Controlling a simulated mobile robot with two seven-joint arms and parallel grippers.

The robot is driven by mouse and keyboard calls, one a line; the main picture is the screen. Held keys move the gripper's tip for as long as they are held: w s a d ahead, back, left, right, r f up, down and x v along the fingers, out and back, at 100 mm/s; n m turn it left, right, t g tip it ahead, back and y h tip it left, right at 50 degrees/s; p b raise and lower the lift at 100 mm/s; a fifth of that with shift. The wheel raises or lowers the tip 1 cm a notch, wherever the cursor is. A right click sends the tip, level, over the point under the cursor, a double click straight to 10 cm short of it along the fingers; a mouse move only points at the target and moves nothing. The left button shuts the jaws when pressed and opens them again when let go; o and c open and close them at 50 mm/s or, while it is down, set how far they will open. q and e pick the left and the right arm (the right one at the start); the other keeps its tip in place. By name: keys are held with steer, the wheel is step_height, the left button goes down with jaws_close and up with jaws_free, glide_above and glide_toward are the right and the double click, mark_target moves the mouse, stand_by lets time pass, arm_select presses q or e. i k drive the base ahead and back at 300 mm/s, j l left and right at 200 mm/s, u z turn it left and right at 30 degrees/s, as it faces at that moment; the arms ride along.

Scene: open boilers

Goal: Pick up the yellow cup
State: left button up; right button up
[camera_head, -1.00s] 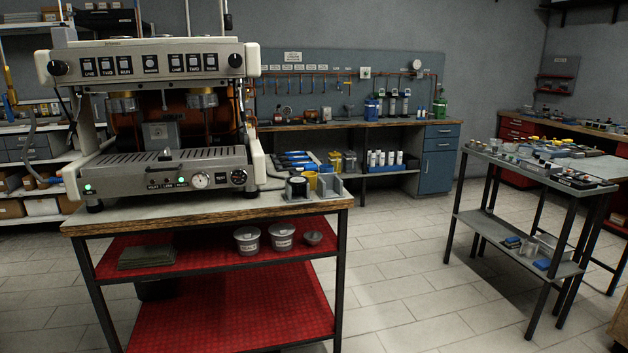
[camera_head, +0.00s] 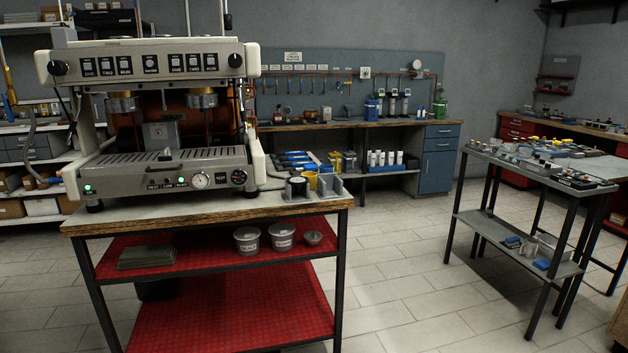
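A small yellow cup (camera_head: 311,180) stands on the workbench top (camera_head: 215,207), near its right end. It is partly hidden by a dark round item (camera_head: 297,188) and a grey bracket-like holder (camera_head: 329,188) in front of it. Neither of my grippers is in view, and nothing touches the cup that I can see.
A large espresso machine (camera_head: 158,120) fills the left of the bench. A cluttered steel table (camera_head: 535,165) stands at right. The tiled floor (camera_head: 400,270) between is clear. A long bench (camera_head: 370,124) lines the back wall.

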mark_target(312, 175)
steer(key=i+l+z, duration=0.6)
steer(key=z, duration=0.35)
steer(key=i+z, duration=0.5)
steer(key=i+l+z, duration=0.15)
steer(key=i+z, duration=0.15)
steer(key=i, duration=0.65)
steer(key=i+j+u, duration=0.1)
steer(key=i+u, duration=0.35)
steer(key=i+l+u, duration=0.1)
steer(key=i+u, duration=0.35)
steer(key=i+j+u, duration=0.1)
steer(key=i+u, duration=1.25)
steer(key=i, duration=0.6)
steer(key=i+l, duration=0.1)
steer(key=i, duration=1.1)
